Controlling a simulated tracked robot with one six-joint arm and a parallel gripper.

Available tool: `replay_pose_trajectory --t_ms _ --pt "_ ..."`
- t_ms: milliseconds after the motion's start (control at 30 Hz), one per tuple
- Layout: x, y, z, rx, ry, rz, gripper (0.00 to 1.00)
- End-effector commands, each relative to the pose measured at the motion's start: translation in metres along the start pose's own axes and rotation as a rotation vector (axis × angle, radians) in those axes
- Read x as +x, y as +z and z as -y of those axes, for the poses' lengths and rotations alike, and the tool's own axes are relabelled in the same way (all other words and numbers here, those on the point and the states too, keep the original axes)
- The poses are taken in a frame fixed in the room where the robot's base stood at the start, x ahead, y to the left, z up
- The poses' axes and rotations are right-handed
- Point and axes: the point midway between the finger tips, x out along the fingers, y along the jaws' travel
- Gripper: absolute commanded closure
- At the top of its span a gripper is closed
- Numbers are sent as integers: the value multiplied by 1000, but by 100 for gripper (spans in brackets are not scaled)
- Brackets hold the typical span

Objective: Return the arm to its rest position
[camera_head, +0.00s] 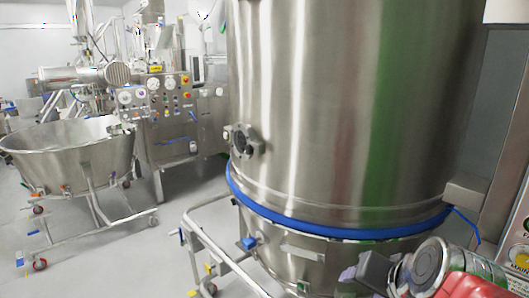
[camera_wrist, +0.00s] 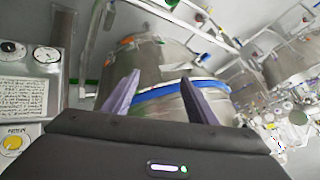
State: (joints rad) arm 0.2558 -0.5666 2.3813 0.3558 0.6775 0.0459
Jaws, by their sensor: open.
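My arm shows at the lower right of the head view, in front of the large steel vessel (camera_head: 345,100). My gripper (camera_head: 349,274) sits at its end, with purple-grey fingers, low beside the vessel's lower section. In the wrist view my gripper (camera_wrist: 160,78) has its two fingers spread wide apart with nothing held between them. Behind the fingers, the tilted wrist view shows a steel vessel with a blue band (camera_wrist: 170,90). The gap between the fingers and the vessel is hard to judge.
A blue seal (camera_head: 330,226) rings the vessel. A tubular trolley frame (camera_head: 215,252) stands at its lower left. A wheeled steel bowl (camera_head: 70,158) and a control panel (camera_head: 155,95) stand further left. Pale floor lies clear between them. The wrist view shows a gauge panel (camera_wrist: 25,95) at left.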

Motion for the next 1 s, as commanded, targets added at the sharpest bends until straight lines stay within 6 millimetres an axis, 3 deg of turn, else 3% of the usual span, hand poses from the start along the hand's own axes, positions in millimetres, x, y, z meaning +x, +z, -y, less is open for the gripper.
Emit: replay_pose_trajectory --t_ms 100,333,533,700,1000 --pt "-4 43 -12 -162 60 107 47" --pt "-17 94 -34 -393 153 222 47" --pt "-25 107 -25 -490 137 207 47" --pt "-28 110 -15 -518 113 197 47" --pt "-28 110 -14 -519 112 197 47"
